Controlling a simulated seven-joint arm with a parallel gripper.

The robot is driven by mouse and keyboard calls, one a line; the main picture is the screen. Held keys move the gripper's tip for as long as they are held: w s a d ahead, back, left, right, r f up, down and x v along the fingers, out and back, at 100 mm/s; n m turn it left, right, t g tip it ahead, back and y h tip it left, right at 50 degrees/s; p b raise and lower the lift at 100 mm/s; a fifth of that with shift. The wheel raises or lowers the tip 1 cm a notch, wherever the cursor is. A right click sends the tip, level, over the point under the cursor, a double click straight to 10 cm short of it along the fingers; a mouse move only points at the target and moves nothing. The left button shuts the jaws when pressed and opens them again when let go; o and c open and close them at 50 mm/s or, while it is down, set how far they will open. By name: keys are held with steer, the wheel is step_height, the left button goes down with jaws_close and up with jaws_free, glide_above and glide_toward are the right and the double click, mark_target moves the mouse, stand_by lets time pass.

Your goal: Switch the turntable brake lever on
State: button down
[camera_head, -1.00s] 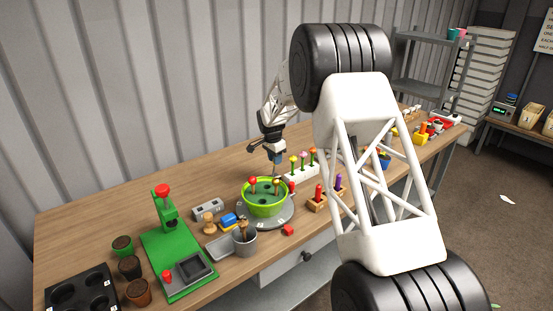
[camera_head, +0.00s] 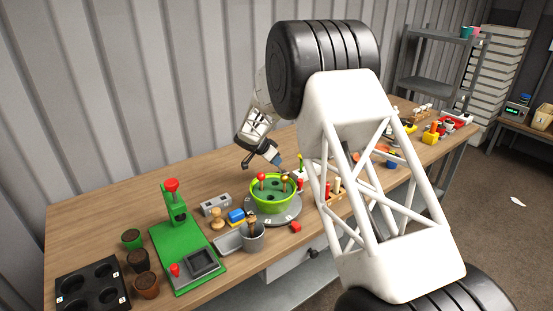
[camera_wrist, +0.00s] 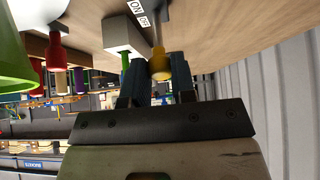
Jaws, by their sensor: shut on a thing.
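The brake lever shows in the wrist view as a yellow knob (camera_wrist: 160,68) on a short post, beside a label marked ON and OFF (camera_wrist: 140,12) on the table. My gripper (camera_wrist: 155,80) has its blue fingers on both sides of this knob and is shut on it. In the head view my gripper (camera_head: 278,160) is tilted, low behind the green bowl (camera_head: 272,206). The lever is hidden in the head view. Which label the lever points to is unclear.
A white block (camera_wrist: 122,33) with a green stem stands close beside the lever. A wooden peg block (camera_head: 336,197) is right of the turntable, partly behind my arm. A grey cup (camera_head: 251,239) and a green press (camera_head: 190,250) stand to the left.

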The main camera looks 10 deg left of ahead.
steer(key=shift+s+a+f, duration=0.1)
stand_by(0.4)
steer(key=c, duration=0.9)
jaws_free()
steer(key=shift+c, duration=0.2)
steer(key=v, duration=0.7)
steer(key=shift+s+a+r, duration=0.25)
